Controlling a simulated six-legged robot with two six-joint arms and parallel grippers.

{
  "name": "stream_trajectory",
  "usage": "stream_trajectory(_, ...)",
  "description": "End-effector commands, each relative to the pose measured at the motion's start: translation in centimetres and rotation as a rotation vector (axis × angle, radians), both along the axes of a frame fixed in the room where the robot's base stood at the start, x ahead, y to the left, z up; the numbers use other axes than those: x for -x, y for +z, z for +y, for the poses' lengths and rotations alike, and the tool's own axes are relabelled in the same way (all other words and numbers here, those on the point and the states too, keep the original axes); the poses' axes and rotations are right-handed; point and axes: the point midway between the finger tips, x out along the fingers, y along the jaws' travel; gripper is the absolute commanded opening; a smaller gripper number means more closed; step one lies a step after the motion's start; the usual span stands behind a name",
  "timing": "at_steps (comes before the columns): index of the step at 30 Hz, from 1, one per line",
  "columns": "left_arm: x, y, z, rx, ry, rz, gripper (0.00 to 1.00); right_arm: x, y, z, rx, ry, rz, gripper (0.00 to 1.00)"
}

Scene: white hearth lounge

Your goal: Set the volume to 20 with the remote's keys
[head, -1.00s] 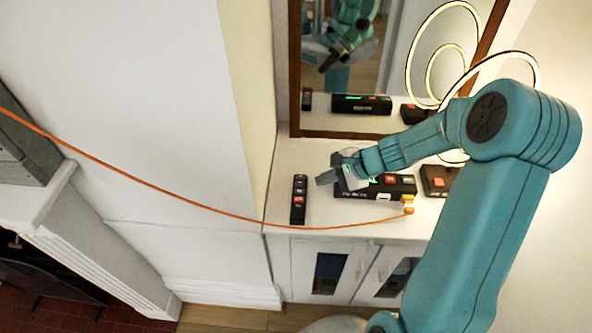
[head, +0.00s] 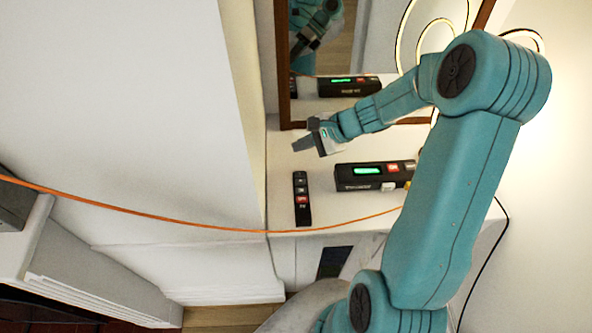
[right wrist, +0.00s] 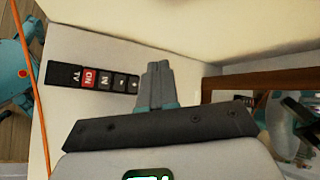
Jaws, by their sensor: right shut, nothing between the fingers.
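A slim black remote (head: 302,212) lies on the white cabinet top, with several small keys, one of them red. My right gripper (head: 297,144) is shut and empty, above the cabinet top behind the remote's far end. In the right wrist view its closed fingertips (right wrist: 157,66) appear beside the remote, apart from it. My left gripper is not in view.
An orange cord (head: 150,218) hangs across the front of the cabinet. A brown-framed mirror (head: 283,70) stands behind and reflects my arm and the box. A lit ring lamp (head: 405,30) is at the back right. White cabinet top (head: 283,165) is free left of the remote.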

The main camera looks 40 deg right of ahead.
Motion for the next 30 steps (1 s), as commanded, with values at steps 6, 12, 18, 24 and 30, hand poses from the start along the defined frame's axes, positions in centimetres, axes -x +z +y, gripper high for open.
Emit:
stream_trajectory(6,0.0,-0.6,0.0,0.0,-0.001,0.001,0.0,0.1,-0.8,0.0,0.0,0.001,0.001,0.0)
stream_trajectory(12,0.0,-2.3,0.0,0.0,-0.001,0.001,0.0,-0.1,-3.1,0.1,-0.002,0.0,0.001,0.0)
stream_trajectory(18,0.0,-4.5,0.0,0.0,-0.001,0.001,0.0,-0.3,-6.1,0.1,-0.002,-0.002,0.002,0.0)
stream_trajectory(24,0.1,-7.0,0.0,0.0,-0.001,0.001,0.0,-0.4,-8.6,0.0,0.0,0.0,0.0,0.0)
stream_trajectory(30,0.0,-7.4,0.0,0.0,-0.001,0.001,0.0,-0.4,-8.9,0.0,-0.001,-0.001,0.0,0.0)
